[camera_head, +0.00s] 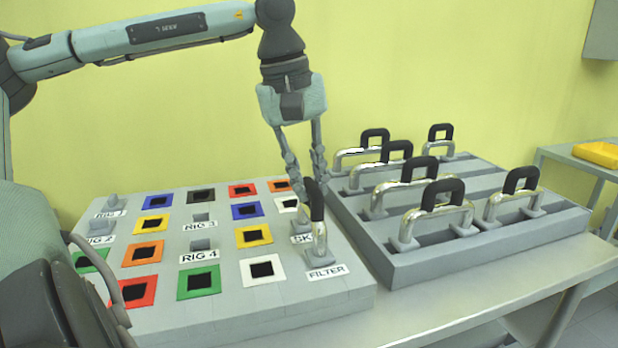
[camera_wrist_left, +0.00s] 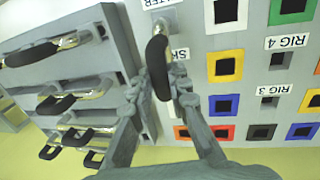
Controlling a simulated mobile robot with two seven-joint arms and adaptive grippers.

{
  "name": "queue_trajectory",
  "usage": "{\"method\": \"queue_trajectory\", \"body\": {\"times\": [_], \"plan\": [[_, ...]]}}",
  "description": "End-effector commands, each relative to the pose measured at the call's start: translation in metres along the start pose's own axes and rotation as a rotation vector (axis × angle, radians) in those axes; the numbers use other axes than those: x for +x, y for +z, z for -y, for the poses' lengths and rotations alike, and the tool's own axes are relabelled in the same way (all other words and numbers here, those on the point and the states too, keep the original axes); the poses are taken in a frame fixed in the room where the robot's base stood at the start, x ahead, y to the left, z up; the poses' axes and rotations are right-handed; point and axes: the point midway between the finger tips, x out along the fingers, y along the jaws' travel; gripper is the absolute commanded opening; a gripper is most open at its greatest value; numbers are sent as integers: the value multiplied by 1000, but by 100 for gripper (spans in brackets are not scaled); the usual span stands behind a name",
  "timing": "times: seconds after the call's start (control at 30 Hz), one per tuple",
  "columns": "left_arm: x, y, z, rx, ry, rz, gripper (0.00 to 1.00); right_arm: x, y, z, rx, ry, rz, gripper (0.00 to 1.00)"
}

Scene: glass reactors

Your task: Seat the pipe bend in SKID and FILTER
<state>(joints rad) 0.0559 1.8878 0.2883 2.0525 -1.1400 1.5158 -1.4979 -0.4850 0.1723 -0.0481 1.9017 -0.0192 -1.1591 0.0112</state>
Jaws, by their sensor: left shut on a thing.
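The pipe bend (camera_head: 318,232), silvery metal with a black handle, stands upright over the FILTER and SKID positions at the right edge of the socket board (camera_head: 215,310). Its near leg meets the grey block by the FILTER label (camera_head: 327,272); its far leg is hidden near the partly covered SKID label (camera_head: 301,239). I cannot tell how deep either end sits. My left gripper (camera_head: 308,184) is shut on the black handle from above. In the left wrist view the handle (camera_wrist_left: 157,62) lies between the fingers. My right gripper is not in view.
A grey rack (camera_head: 400,270) beside the board on the right holds several similar bends (camera_head: 438,208). The board has several coloured square sockets and labelled RIG blocks. A yellow tray (camera_head: 598,153) lies on a side table at far right. The table's front strip is clear.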

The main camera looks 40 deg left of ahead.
Motion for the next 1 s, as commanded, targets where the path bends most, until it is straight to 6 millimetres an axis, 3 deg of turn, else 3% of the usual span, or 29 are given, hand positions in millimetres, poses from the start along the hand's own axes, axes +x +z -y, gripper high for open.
{"method": "queue_trajectory", "body": {"times": [0.4,0.43,0.6,1.0], "plan": [[2,0,0,0,0,0,0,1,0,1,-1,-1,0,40],[2,0,0,0,0,0,19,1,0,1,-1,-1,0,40],[2,0,0,0,0,0,40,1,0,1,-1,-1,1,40],[-3,0,0,0,-1,0,41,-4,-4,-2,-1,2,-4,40]]}}
